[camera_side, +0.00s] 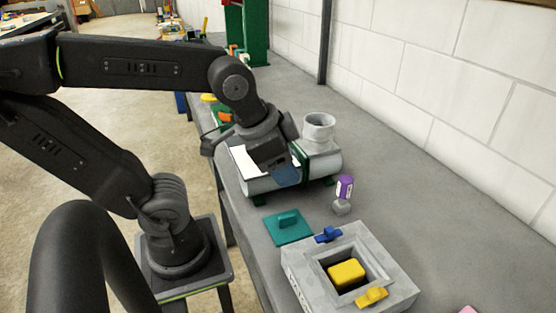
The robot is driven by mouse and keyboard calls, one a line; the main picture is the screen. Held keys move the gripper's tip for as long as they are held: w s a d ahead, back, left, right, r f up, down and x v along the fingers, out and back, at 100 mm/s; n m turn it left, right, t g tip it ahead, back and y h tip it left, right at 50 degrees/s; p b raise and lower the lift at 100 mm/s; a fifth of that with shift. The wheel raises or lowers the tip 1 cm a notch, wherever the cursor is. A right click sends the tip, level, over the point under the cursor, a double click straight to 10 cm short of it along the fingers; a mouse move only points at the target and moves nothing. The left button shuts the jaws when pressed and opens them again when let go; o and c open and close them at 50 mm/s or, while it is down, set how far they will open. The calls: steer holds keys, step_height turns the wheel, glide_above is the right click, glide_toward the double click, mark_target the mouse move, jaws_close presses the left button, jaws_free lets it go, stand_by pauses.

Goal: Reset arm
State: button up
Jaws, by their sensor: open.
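My gripper (280,170) hangs from my bent arm over the near part of a grey duct piece with green end bands (322,164). It points down and is open. A blue patch shows at its lower end; I cannot tell whether it is part of the gripper or something behind it. I see nothing clearly held between the jaws. The gripper hides part of the duct's opening, and I cannot tell whether it touches the duct.
A grey box (297,268) stands near the front, with a yellow block (347,274) in its square opening and blue (328,235) and yellow (372,297) clips. A teal handled plate (289,228) and a purple-topped item (345,187) are nearby. The bench is clear along the wall.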

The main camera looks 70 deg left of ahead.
steer(key=n, duration=0.3)
steer(key=shift+s+a, duration=0.4)
